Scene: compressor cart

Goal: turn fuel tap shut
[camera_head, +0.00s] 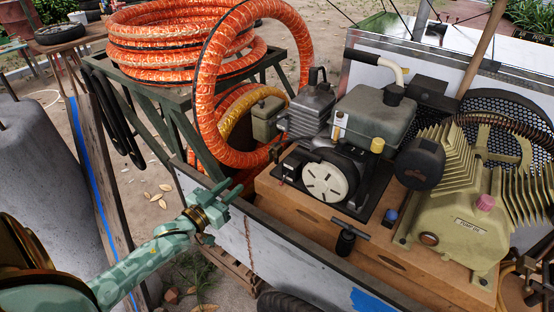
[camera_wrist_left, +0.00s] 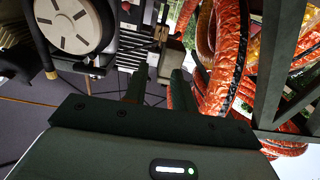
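The small engine (camera_head: 326,180), with a white slotted starter disc and a grey-green tank (camera_head: 374,113) above it, sits on the wooden deck of the cart. Its white disc also shows at the upper left of the left wrist view (camera_wrist_left: 75,24). I cannot single out the fuel tap for certain; small dark fittings crowd the engine's left side. My left gripper (camera_head: 226,194) is left of the engine, by the cart's near side wall, touching no engine part that I can make out. In the left wrist view its two fingers (camera_wrist_left: 157,88) are apart with nothing between them. My right gripper is not seen.
An orange hose coil (camera_head: 160,48) lies on a dark metal stand, with one loop hanging down beside the engine. A yellow-green finned compressor (camera_head: 465,215) fills the deck's right side. A black T-handle (camera_head: 348,235) stands at the deck's near edge.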

